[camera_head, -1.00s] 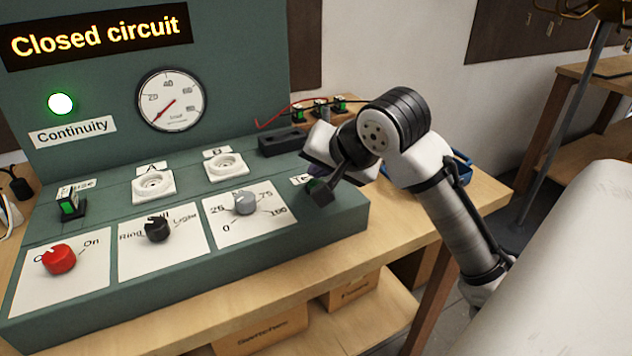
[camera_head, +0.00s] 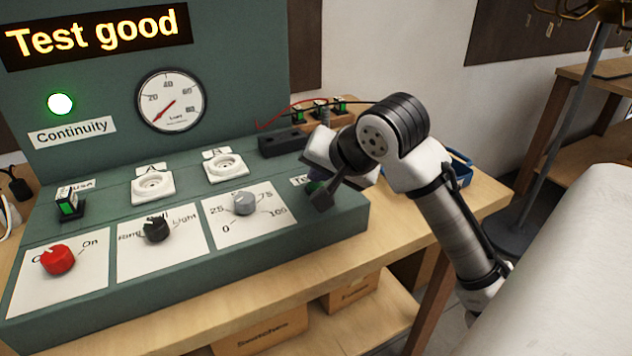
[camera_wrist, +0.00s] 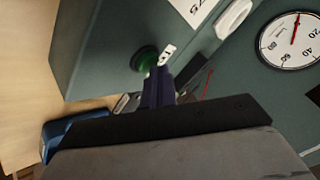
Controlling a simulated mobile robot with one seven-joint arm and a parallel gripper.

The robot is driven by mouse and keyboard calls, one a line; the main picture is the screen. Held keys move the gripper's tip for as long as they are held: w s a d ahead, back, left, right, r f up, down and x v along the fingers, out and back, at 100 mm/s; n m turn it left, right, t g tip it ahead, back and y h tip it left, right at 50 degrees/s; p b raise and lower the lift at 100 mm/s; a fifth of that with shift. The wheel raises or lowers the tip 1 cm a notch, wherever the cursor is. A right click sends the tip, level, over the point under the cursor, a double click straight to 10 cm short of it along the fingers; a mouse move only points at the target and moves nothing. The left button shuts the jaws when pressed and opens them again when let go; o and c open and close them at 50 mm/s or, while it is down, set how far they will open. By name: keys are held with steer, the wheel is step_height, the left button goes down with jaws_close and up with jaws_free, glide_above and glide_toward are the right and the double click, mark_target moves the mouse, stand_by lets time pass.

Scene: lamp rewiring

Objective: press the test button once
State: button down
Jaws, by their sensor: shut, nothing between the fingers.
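The test button is a round green button (camera_wrist: 146,58) on the panel's sloped top, beside a small white label. In the head view its spot at the console's right end is mostly hidden behind my gripper (camera_head: 318,190). In the wrist view the shut, empty fingers (camera_wrist: 160,72) end at the button's edge; whether they touch it I cannot tell. The display (camera_head: 98,34) reads "Test good". The continuity lamp (camera_head: 60,104) glows green-white.
The green console (camera_head: 300,238) stands on a wooden bench (camera_head: 470,205). A red knob (camera_head: 58,260), a black knob (camera_head: 156,229) and a grey knob (camera_head: 244,203) stand left of my gripper. A blue tray (camera_head: 460,168) lies behind my arm.

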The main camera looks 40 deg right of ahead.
stand_by(0.4)
steer(key=shift+r+p, duration=0.8)
step_height(320, 180, up, 5)
steer(key=p, duration=0.4)
stand_by(0.7)
